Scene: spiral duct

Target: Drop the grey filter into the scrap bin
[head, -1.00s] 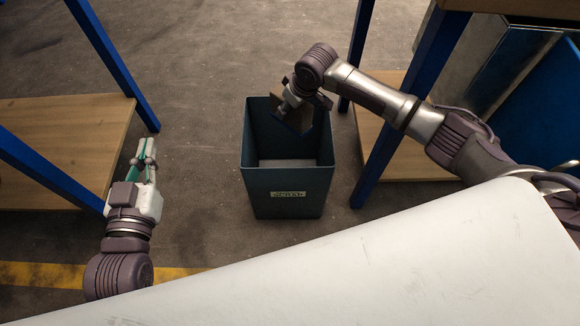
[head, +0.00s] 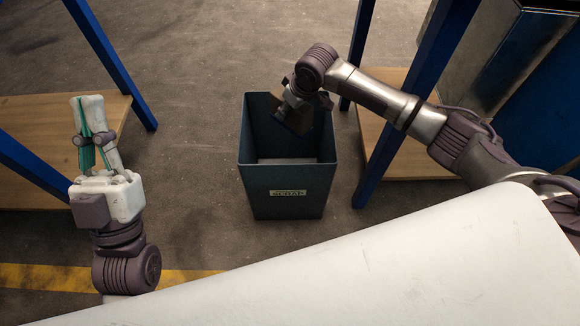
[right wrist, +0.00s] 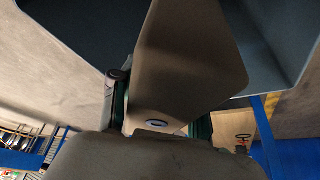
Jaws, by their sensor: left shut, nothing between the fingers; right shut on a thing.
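The scrap bin (head: 288,200) is a dark, open-topped box with a label on its front, standing upright on the floor in the middle of the head view. My right gripper (head: 302,98) reaches over its back right part and is shut on the filter (head: 294,120). The filter hangs at a tilt at the bin's mouth, dark and partly hidden by the gripper. In the right wrist view the filter (right wrist: 190,55) is a flat, grey-brown panel between the fingers, with bin walls behind it. My left gripper (head: 88,102) is shut and empty at the left, away from the bin.
A wooden shelf with blue posts (head: 40,115) stands at the left, under my left gripper. Another blue-legged frame (head: 390,140) with a wooden shelf stands right of the bin. A yellow line (head: 45,277) crosses the floor. Floor left of the bin is clear.

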